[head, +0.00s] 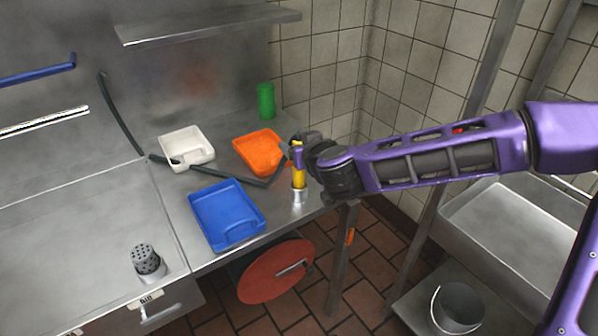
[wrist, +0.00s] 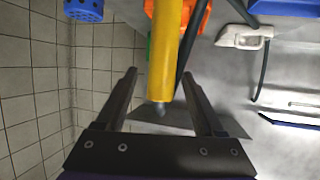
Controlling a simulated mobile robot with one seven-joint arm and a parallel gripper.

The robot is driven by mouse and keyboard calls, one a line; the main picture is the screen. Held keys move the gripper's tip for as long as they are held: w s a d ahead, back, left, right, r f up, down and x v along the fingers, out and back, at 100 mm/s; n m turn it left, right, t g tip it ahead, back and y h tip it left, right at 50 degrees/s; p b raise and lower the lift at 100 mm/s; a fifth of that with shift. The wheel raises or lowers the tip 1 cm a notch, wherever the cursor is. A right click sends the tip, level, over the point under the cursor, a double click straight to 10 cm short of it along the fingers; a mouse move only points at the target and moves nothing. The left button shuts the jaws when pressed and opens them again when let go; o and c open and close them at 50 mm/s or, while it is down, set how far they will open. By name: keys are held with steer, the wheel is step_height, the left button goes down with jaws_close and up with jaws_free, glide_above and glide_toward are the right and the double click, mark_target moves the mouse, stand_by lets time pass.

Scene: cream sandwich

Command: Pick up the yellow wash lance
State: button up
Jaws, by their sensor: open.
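The yellow wash lance (head: 299,180) stands upright in a small metal holder (head: 299,197) near the right end of the steel counter. My gripper (head: 298,150) is at its upper part, and my wrist partly hides it. In the wrist view the yellow lance (wrist: 163,60) runs down from the top edge into the space between the two fingers of my open gripper (wrist: 158,78). Gaps show on both sides, and no grip is visible. Whether a finger touches it cannot be told.
A blue tray (head: 225,214) and an orange tray (head: 260,143) lie left of the lance, with a white tray (head: 174,139) farther left. A green cup (head: 266,101) stands behind. A dark hose (head: 118,118) crosses the counter. A perforated metal cylinder (head: 146,261) stands front left.

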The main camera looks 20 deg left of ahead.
steer(key=shift+x, duration=1.3)
jaws_close()
stand_by(0.5)
